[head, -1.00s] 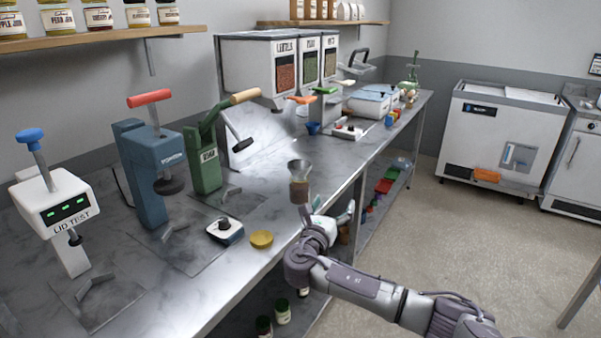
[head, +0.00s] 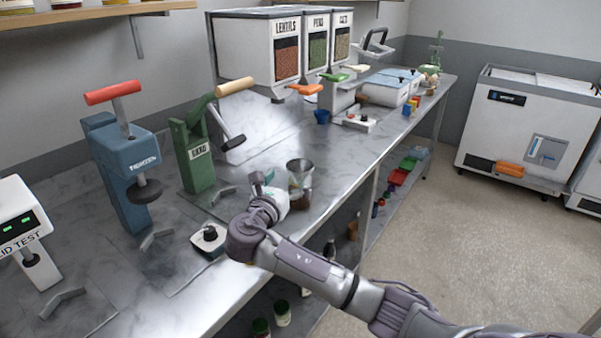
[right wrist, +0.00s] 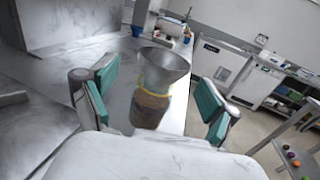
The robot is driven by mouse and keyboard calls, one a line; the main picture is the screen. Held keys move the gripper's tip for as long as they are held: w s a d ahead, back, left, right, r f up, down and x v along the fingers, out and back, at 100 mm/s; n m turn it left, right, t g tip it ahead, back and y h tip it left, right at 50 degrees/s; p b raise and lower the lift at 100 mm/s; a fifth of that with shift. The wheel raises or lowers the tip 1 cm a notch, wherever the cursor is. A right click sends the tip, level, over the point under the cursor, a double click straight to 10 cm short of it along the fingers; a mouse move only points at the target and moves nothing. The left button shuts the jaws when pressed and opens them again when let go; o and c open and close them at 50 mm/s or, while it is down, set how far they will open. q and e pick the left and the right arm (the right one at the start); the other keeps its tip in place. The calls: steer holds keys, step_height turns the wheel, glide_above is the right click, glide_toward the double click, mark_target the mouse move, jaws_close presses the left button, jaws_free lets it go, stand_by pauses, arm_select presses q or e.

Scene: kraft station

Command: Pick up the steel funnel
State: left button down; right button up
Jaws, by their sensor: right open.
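The steel funnel (head: 300,166) sits with its wide mouth up on top of a jar with brown contents (head: 304,197) on the steel counter. It also shows in the right wrist view (right wrist: 163,70), upright over the jar (right wrist: 149,107), with a yellow ring around the join. My right gripper (head: 277,189) is at the counter beside the jar. In the right wrist view my right gripper (right wrist: 157,103) is open, with its green pads on either side of the jar and funnel and apart from them. My left gripper is not in view.
A green press (head: 198,155) and blue press (head: 125,175) stand further left. Dispensers (head: 285,55) stand behind. A white device with knobs (head: 354,122) lies further along the counter.

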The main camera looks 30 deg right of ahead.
mark_target(303, 160)
steer(key=x, duration=0.3)
steer(key=shift+w+d+f, duration=0.1)
steer(key=shift+w+d, duration=0.1)
steer(key=shift+d, duration=0.05)
steer(key=shift+w+d, duration=0.1)
steer(key=shift+d, duration=0.1)
steer(key=x, duration=0.2)
steer(key=p+x, duration=0.1)
steer(key=x, duration=0.1)
steer(key=shift+d+r, duration=0.35)
steer(key=shift+r, duration=0.05)
steer(key=shift+w+d, duration=0.1)
steer(key=shift+d, duration=0.05)
steer(key=shift+c, duration=0.6)
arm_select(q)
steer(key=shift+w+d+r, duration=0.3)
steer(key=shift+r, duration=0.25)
arm_select(e)
steer(key=c, duration=0.9)
steer(key=shift+r, duration=0.1)
